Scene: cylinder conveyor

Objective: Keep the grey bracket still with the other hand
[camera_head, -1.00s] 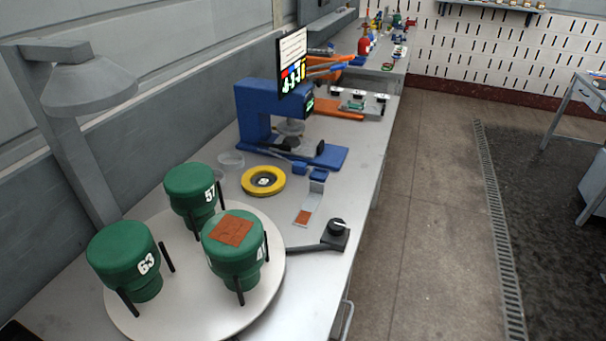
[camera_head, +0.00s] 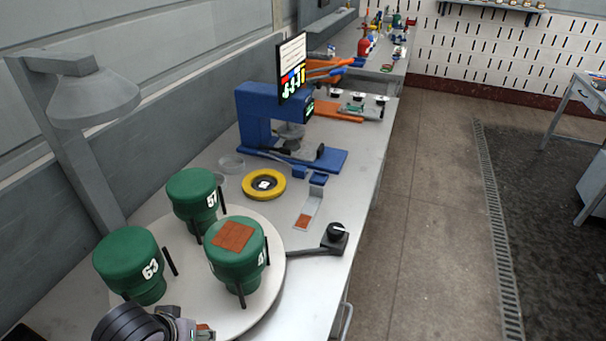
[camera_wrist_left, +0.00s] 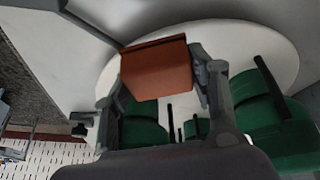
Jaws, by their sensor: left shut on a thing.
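A grey bent metal strip (camera_head: 314,203), which looks like the bracket, lies on the bench with a red-brown square at its near end. No gripper touches it. My left gripper (camera_head: 198,331) shows at the bottom edge of the head view, low beside the white turntable (camera_head: 262,318) and well short of the strip. In the left wrist view its fingers (camera_wrist_left: 158,80) are shut on a red-brown block (camera_wrist_left: 157,68). In the head view only a small part of that block shows. My right gripper is not in view.
Green numbered cylinders (camera_head: 129,258) stand on the turntable, one with a red-brown square (camera_head: 233,236) on top. A yellow ring (camera_head: 249,190), a blue press (camera_head: 256,117) and a black knob (camera_head: 337,231) are near the strip. A grey lamp (camera_head: 95,95) overhangs at left.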

